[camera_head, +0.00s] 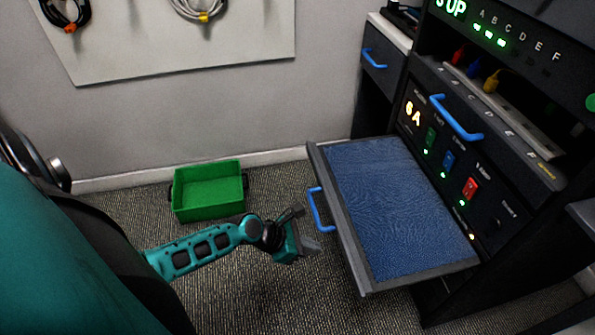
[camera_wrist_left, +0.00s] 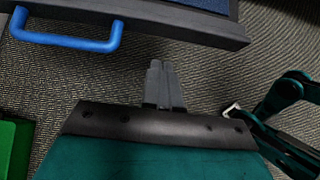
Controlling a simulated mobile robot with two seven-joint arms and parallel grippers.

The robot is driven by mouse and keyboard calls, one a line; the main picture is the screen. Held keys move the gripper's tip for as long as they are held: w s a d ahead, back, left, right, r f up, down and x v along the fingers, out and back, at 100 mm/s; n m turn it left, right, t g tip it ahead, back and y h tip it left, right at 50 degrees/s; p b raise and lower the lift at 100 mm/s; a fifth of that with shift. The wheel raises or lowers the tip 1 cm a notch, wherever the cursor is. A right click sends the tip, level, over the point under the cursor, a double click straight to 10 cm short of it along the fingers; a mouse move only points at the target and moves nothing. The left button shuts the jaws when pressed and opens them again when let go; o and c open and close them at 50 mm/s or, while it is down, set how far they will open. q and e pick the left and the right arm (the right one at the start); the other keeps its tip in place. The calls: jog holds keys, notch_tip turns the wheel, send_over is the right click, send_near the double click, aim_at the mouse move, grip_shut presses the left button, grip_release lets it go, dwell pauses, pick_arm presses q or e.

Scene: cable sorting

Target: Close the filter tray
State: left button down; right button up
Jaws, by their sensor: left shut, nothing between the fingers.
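The filter tray (camera_head: 390,205) is pulled out of the dark cabinet, with a blue textured filter surface and a grey frame. Its blue handle (camera_head: 316,210) is on the front edge, facing left. My left gripper (camera_head: 308,228) is just in front of the tray's front edge, beside the handle, and appears apart from it. In the left wrist view the gripper's fingers (camera_wrist_left: 161,85) are together and empty. There the tray's front edge (camera_wrist_left: 190,22) lies beyond the fingertips, and the handle (camera_wrist_left: 70,42) is to the upper left. My right gripper is not clearly seen.
A green bin (camera_head: 208,190) stands on the carpet by the wall, left of the tray. A second drawer with a blue handle (camera_head: 375,59) is above and behind. The cabinet's upper panel has another blue handle (camera_head: 456,118).

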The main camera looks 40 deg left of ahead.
aim_at(343, 247)
pick_arm(q)
jog(key=w+d, duration=0.1)
jog(key=w+d+f, duration=0.1)
jog(key=w, duration=0.1)
jog(key=w+d+b, duration=0.1)
jog(key=shift+w+d+f, duration=0.15)
jog(key=shift+d+f, duration=0.15)
jog(key=shift+d, duration=0.05)
pick_arm(e)
jog(key=shift+s+f, duration=0.1)
jog(key=shift+f, duration=0.85)
pick_arm(q)
jog(key=shift+w+d, duration=0.1)
pick_arm(e)
jog(key=shift+r, duration=0.1)
